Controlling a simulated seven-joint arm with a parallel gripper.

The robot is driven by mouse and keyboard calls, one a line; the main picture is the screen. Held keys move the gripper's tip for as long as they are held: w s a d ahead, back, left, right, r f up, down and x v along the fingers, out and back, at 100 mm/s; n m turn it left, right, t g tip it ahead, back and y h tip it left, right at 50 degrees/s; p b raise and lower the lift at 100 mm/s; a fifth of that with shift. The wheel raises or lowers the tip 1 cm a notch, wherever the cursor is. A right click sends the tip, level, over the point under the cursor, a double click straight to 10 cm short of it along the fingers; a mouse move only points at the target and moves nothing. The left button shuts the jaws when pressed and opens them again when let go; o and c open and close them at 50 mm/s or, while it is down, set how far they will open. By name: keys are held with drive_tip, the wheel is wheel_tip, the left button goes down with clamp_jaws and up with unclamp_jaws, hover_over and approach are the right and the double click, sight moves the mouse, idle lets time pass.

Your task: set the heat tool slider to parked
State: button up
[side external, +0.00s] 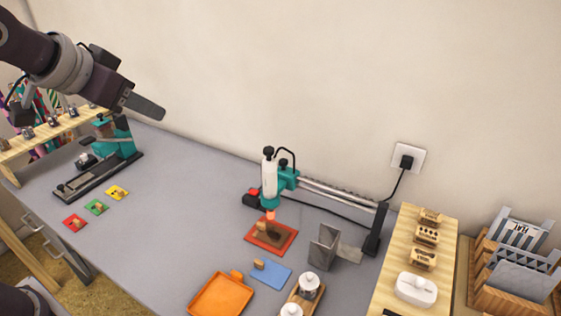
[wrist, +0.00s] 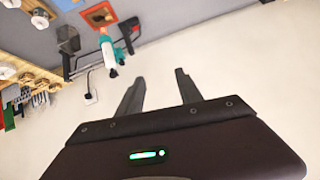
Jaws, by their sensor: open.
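The heat tool (side external: 269,178), a white cylinder in a teal carriage (side external: 288,178), sits near the left end of a metal rail (side external: 335,193) at the back of the table. Its orange tip points down over a red mat (side external: 271,238) with a brown block on it. The tool also shows in the wrist view (wrist: 109,55), upside down near the top. My gripper (side external: 150,105) is high at the upper left, well apart from the tool. In the wrist view my gripper (wrist: 159,80) has its two fingers apart with nothing between them.
A grey angled metal stand (side external: 325,245) stands right of the red mat. An orange tray (side external: 221,296) and blue pad (side external: 270,273) lie in front. A teal press (side external: 115,140) stands at the left. A wooden rack (side external: 425,235) is at the right. The grey tabletop between is mostly clear.

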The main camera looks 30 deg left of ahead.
sight(283, 160)
drive_tip(key=w+f+m+t+h, duration=0.1)
drive_tip(key=w+f+m+t, duration=0.15)
drive_tip(key=w, duration=1.45)
drive_tip(key=w+d+f+m+t+h, duration=0.25)
drive_tip(key=w+f+h, duration=0.25)
drive_tip(key=w+f, duration=0.4)
drive_tip(key=s+d+f+m+g+h, duration=0.1)
drive_tip(key=s+d+f+m+h, duration=0.2)
drive_tip(key=f, duration=0.4)
drive_tip(key=d+f+h, duration=0.2)
drive_tip(key=f+h, duration=0.4)
drive_tip(key=f, duration=0.1)
drive_tip(key=x, duration=0.6)
drive_tip(key=shift+s+d, duration=0.1)
drive_tip(key=shift+s, duration=0.1)
drive_tip(key=shift+w+d, duration=0.3)
drive_tip(key=shift+w, duration=0.05)
clamp_jaws()
